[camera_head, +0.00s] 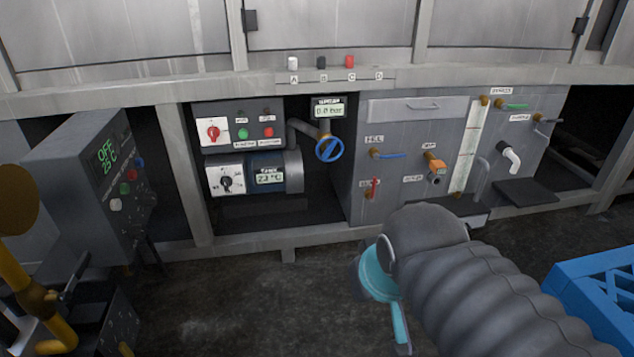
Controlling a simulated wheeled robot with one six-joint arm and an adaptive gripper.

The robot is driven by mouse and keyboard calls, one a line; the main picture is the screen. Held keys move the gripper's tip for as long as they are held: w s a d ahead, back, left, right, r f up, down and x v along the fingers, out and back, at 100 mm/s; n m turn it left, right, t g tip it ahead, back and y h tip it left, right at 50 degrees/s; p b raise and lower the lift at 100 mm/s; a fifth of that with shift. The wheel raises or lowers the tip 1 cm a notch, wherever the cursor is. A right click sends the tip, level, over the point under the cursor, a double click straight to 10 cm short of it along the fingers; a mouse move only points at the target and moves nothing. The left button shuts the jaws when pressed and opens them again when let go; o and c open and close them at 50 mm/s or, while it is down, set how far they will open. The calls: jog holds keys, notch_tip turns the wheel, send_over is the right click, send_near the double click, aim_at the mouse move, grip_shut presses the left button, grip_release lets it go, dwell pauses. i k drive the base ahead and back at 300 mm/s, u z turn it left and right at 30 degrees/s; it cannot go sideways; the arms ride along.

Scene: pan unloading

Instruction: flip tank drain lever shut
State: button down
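The grey panel (400,119) on the right of the machine carries several small levers with tiny labels. A red lever (374,187) stands roughly upright at its lower left; its label is too small to read surely, so I cannot confirm that it is the tank drain lever. A blue lever (391,156) lies roughly level above it, and an orange valve part (435,165) is to the right. My ribbed grey arm reaches in from the lower right. The teal end part of my gripper (384,290) shows below the panel, apart from the levers. Its fingertips are not clearly visible.
A blue round handwheel (329,149) is left of the panel. A green lever (514,105) and a white spout (511,156) are on its right. A grey control box (85,165) stands at left, a blue crate (598,290) at lower right. The dark floor between is clear.

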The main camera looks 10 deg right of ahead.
aim_at(371, 199)
jog(key=u, duration=0.2)
jog(key=i, duration=0.85)
jog(key=z, duration=0.65)
jog(key=i, duration=0.75)
jog(key=u, duration=1.45)
jog(key=k, duration=1.05)
jog(key=z, duration=0.6)
